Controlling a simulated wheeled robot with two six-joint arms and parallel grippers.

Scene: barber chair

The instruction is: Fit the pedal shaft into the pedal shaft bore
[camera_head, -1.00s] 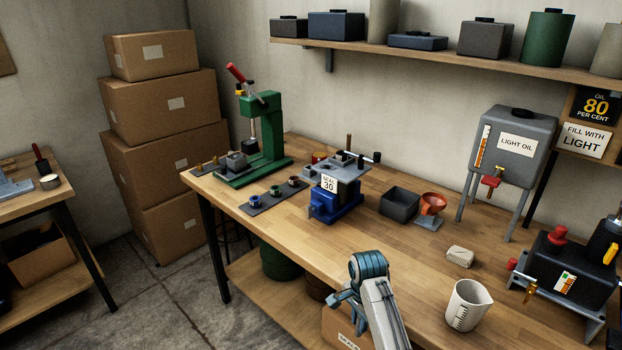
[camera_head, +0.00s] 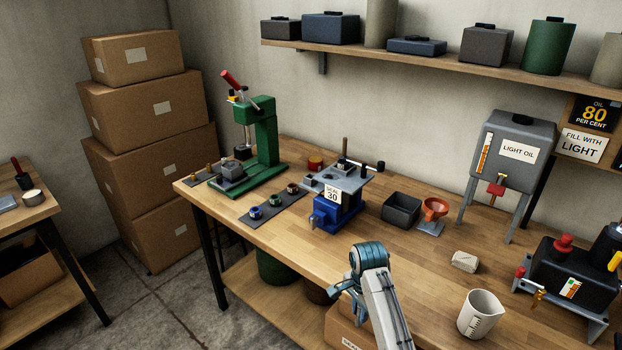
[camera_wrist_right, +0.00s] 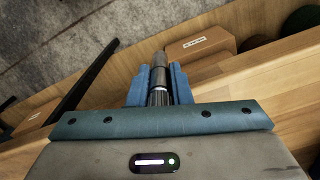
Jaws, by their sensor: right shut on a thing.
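My right gripper (camera_head: 338,288) shows in the head view in front of the bench's front edge. In the right wrist view its blue fingers (camera_wrist_right: 157,92) are shut on the pedal shaft (camera_wrist_right: 158,78), a dark grey rod with a light ring and a ribbed section. The shaft points away from the palm. In the head view I cannot make out the shaft. A grey housing (camera_head: 350,181) sits on a blue vise-like base (camera_head: 338,215) mid-bench, with a "SEAL 30" tag. I cannot make out the pedal shaft bore. My left gripper is not in view.
On the wooden bench (camera_head: 400,255) stand a green press (camera_head: 266,145), a dark mat (camera_head: 275,206) with small rings, a grey bin (camera_head: 401,209), an orange funnel (camera_head: 434,208), a white block (camera_head: 464,261) and a measuring cup (camera_head: 481,314).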

